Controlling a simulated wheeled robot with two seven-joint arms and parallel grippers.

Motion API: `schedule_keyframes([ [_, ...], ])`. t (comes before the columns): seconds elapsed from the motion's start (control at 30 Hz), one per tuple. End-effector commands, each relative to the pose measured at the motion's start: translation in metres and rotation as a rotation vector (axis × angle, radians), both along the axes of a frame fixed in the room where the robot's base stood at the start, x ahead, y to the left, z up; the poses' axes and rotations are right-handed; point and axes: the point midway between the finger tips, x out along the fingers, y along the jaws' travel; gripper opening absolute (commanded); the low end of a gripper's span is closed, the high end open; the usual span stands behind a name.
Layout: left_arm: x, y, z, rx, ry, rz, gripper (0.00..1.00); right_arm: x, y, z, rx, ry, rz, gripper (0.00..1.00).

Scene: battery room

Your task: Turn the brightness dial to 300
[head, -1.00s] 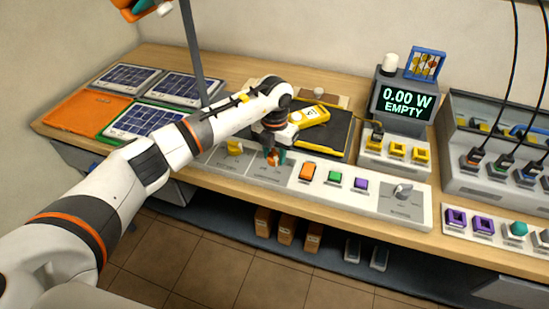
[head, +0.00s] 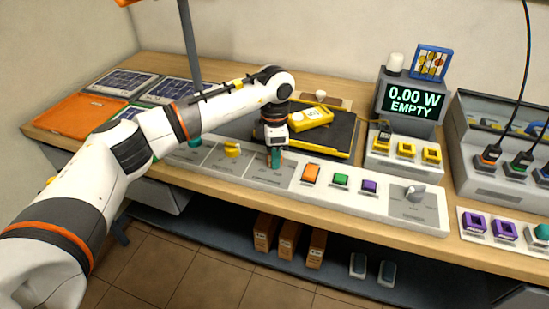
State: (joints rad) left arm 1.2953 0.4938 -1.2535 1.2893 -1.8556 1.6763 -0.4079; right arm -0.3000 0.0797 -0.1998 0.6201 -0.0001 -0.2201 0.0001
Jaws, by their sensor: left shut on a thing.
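A long white control panel (head: 290,186) runs along the front of the wooden bench. A yellow dial (head: 232,149) stands on the plate to the left, and a teal dial (head: 194,140) is farther left beneath my arm. A grey dial (head: 415,192) sits at the panel's right end. The plate labels and scales are too small to read. My right gripper is not in view.
Orange (head: 311,173), green (head: 341,179) and purple (head: 370,186) buttons lie right of the gripper. A display (head: 409,101) reads "0.00 W EMPTY". A yellow meter (head: 311,117) lies on a black mat (head: 335,143) behind. A grey pole (head: 189,45) rises behind my arm.

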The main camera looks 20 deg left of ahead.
Motion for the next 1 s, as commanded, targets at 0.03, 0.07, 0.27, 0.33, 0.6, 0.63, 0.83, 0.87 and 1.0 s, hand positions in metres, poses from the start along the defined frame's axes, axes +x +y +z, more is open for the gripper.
schedule_keyframes([
  [0.03, 0.0014, 0.0001, 0.0001, -0.002, -0.006, -0.030, 0.14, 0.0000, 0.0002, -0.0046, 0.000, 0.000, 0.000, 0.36],
  [0.07, 0.0013, 0.0000, 0.0001, -0.002, -0.006, -0.048, 0.14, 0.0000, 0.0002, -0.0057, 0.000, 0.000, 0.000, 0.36],
  [0.27, 0.0012, 0.0000, 0.0010, -0.002, -0.005, -0.138, 0.14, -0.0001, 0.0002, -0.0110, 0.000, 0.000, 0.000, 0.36],
  [0.33, 0.0012, 0.0000, 0.0014, -0.002, -0.006, -0.158, 0.14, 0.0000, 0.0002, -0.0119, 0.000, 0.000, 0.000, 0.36],
  [0.6, 0.0013, -0.0001, 0.0022, -0.002, -0.005, -0.193, 0.14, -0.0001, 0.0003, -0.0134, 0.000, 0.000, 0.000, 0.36],
  [0.63, 0.0012, -0.0001, 0.0023, -0.002, -0.005, -0.193, 0.14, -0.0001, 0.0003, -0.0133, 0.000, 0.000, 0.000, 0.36],
  [0.83, 0.0013, -0.0002, 0.0025, -0.003, -0.006, -0.194, 0.14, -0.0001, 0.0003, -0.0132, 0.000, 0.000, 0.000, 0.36],
  [0.87, 0.0013, -0.0002, 0.0025, -0.003, -0.006, -0.193, 0.14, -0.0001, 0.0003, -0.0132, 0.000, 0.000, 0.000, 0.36],
  [1.0, 0.0012, -0.0002, 0.0024, -0.002, -0.005, -0.193, 0.49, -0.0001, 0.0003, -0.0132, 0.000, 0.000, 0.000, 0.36],
])
